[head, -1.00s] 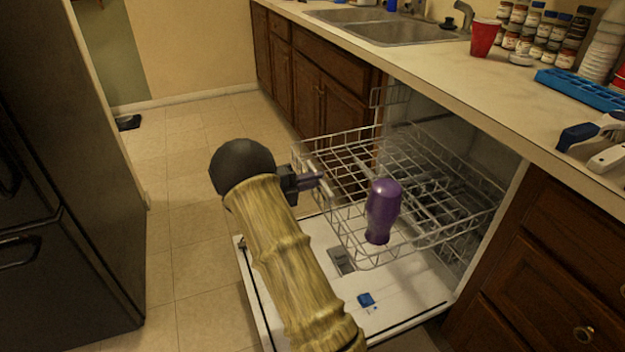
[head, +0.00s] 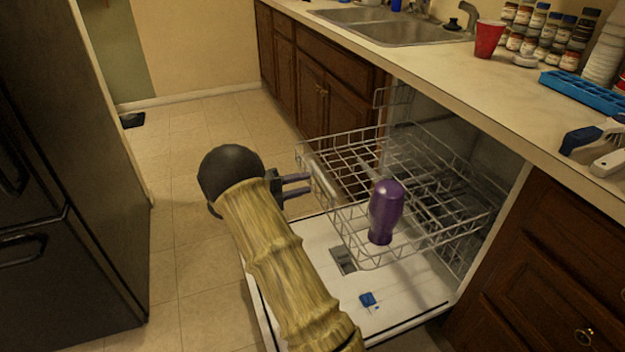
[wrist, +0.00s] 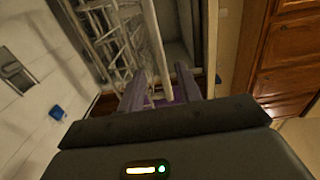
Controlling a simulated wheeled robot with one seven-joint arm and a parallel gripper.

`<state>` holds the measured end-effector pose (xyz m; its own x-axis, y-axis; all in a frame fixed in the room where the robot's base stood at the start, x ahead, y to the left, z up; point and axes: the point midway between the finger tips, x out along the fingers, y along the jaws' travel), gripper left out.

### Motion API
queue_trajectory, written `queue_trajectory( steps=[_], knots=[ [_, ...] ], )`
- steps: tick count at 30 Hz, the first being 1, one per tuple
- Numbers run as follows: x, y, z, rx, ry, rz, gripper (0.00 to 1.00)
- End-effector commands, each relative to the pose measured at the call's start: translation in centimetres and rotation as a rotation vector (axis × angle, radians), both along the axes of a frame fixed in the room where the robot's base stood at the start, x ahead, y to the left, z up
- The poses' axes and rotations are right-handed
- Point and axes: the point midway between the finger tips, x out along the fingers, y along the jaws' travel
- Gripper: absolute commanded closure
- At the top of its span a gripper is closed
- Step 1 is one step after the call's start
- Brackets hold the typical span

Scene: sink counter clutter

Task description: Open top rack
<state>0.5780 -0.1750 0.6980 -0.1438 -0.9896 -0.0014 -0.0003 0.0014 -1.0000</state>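The top rack (head: 350,212), a grey wire basket, is pulled out of the dishwasher above the lowered white door (head: 405,290). A purple bottle-shaped item (head: 386,212) stands upright in its front part. My gripper (head: 310,184) is left of the rack's front edge, with its two purple fingers apart and pointing toward it. In the wrist view, my gripper (wrist: 160,90) also shows open, with a pale rack bar (wrist: 156,42) running between the fingers in the picture. I see no contact with the rack. The lower rack is hard to make out.
A small blue item (head: 368,300) lies on the door. Wooden cabinets (head: 555,275) stand on the right, with the cluttered counter (head: 450,75) above. A dark fridge (head: 75,220) stands at the left. The tiled floor (head: 190,230) between is clear.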

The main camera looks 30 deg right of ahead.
Motion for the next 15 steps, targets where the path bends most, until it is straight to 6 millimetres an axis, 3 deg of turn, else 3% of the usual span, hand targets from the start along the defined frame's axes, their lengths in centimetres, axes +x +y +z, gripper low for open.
queue_trajectory(
  steps=[15],
  knots=[
    [1.5,10.3,0.1,0.000,0.002,0.003,0.65]
  ],
)
